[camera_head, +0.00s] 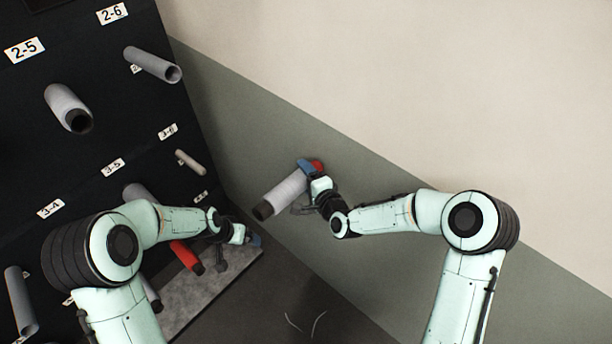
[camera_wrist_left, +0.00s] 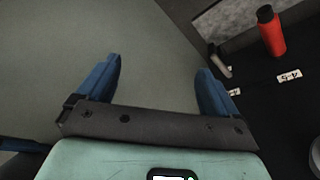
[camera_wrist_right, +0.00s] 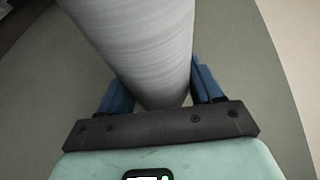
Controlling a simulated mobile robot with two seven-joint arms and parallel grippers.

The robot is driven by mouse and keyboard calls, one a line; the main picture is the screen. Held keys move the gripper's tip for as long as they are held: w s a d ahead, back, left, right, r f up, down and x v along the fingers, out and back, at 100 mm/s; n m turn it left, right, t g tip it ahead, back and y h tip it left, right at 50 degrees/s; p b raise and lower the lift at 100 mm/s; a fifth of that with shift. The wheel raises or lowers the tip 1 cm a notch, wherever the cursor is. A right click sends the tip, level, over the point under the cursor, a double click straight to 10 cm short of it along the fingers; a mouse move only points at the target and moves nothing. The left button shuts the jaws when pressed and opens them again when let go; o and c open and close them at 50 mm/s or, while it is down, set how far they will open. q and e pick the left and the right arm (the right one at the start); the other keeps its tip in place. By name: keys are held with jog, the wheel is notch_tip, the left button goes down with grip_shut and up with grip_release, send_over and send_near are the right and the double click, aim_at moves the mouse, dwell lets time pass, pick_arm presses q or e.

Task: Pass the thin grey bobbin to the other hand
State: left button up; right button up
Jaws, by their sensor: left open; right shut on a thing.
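A grey bobbin (camera_head: 285,195) with a dark open end is held in my right gripper (camera_head: 309,175), in front of the wall. It slants down and left from the fingers in the head view. In the right wrist view the bobbin (camera_wrist_right: 145,45) stands between the blue fingers and hides their tips. A red patch shows beside the fingers; I cannot tell what it belongs to. My left gripper (camera_head: 250,238) is lower left of the bobbin and apart from it. In the left wrist view its fingers (camera_wrist_left: 160,72) are spread with nothing between them.
A black rack (camera_head: 100,130) with numbered labels and several grey bobbins on pegs fills the left. A small thin pale bobbin (camera_head: 190,162) sits on it. A red bobbin (camera_head: 187,256) is close to my left forearm. The space between the grippers is clear.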

jog(key=o, duration=0.5)
pick_arm(q)
jog(key=s+d+f+n+g, duration=0.1)
jog(key=s+f+n, duration=0.2)
jog(key=s+f, duration=0.5)
jog(key=s+d+f+n+g+h, duration=0.1)
jog(key=s+f, duration=0.7)
jog(key=s, duration=0.9)
jog(key=shift+d+f+n+g, duration=0.4)
jog(key=shift+d+n+g, duration=0.2)
jog(key=shift+d+n, duration=0.3)
pick_arm(e)
grip_shut()
pick_arm(q)
jog(key=shift+a, duration=0.1)
